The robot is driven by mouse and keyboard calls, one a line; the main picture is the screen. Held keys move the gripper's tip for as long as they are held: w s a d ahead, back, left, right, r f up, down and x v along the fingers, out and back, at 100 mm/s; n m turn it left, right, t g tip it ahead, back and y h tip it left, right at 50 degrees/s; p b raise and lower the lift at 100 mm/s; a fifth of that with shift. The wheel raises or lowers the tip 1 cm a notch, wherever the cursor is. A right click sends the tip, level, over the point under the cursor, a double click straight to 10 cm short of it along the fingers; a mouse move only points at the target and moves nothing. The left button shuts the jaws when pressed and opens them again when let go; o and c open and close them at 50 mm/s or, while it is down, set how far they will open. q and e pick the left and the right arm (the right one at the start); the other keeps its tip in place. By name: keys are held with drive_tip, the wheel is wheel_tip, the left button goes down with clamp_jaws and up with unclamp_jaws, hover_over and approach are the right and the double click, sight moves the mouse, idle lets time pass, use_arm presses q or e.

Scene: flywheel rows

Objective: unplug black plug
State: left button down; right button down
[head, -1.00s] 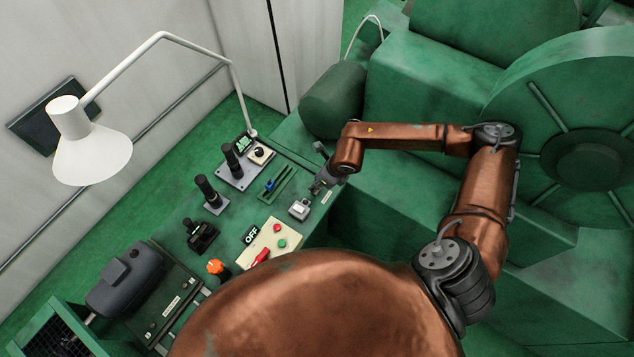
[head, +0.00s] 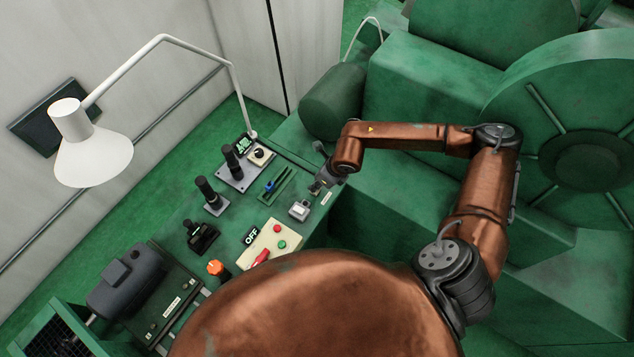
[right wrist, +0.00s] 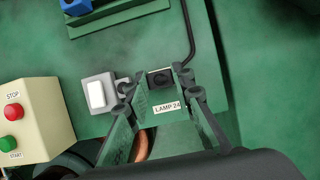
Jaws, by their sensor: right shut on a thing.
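My right gripper (head: 316,187) is at the right edge of the green desk. In the right wrist view, its two fingers (right wrist: 161,79) are shut on the black plug (right wrist: 162,80), one on each side of it. A black cable (right wrist: 192,35) runs down from the top to the plug area. A label reading LAMP 24 (right wrist: 167,107) lies just below the plug. The fingers partly hide the plug, and I cannot tell how deep it sits in its socket. My left gripper is not in view.
A grey box with a white rocker (right wrist: 97,94) stands close left of the fingers. A cream STOP/START box (head: 264,245), black levers (head: 232,158), a blue-handled slider (head: 270,186) and a white lamp (head: 92,150) are nearby. Big green machinery (head: 430,110) stands to the right.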

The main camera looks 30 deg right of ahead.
drive_tip(key=shift+r, duration=0.25)
idle(0.4)
drive_tip(key=shift+r+p, duration=0.7)
drive_tip(key=shift+r, duration=0.7)
